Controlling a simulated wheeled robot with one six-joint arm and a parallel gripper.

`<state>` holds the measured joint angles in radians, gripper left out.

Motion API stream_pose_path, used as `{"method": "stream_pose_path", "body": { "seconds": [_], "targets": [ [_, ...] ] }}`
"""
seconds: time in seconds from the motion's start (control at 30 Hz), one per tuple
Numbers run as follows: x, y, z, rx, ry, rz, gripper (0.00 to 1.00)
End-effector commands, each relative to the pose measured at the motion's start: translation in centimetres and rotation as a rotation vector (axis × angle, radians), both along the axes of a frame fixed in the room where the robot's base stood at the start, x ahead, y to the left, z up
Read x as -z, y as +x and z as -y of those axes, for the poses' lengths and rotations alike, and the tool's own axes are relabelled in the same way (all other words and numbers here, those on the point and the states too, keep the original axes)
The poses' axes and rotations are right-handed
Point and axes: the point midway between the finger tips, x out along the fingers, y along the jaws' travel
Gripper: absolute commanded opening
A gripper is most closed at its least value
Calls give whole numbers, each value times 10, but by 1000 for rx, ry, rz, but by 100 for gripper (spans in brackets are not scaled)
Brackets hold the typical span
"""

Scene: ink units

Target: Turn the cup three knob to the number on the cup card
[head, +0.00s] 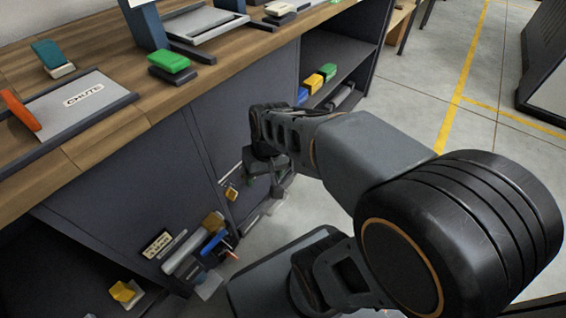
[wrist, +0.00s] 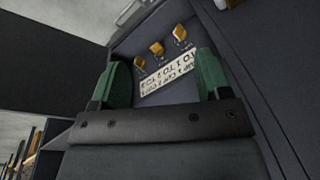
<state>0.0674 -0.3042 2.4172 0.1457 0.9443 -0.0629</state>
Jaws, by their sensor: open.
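Three yellow knobs sit in a slanting row on a dark panel in the wrist view: a lower-left knob (wrist: 139,63), a middle knob (wrist: 157,48) and an upper-right knob (wrist: 180,33). Small labels by them are too small to read, so I cannot tell which is cup three. A white card (wrist: 167,75) below the knobs carries black lettering with "CUP" and "TO", upside down; its numbers are not clear. My gripper (wrist: 161,72) is open, its green fingers apart on either side of the card in the picture, touching no knob. In the head view my gripper (head: 259,172) is small, beside the cabinet front.
A wooden counter (head: 120,95) runs along the left, with a chute tray (head: 75,128) and a green block (head: 169,61) on it. A shelf (head: 330,60) holds coloured blocks. Several small items, including a blue one (head: 213,242), are low by the cabinet. Open floor (head: 420,85) lies right.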

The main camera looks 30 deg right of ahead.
Motion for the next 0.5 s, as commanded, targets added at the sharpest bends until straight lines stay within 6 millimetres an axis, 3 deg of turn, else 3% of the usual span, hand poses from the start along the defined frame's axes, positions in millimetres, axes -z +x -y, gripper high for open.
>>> {"method": "stream_pose_path", "body": {
  "seconds": [0.3,0.5],
  "targets": [
    [69,68,19,279,473,-320,70],
    [121,105,42,450,788,-359,70]
  ]
}}
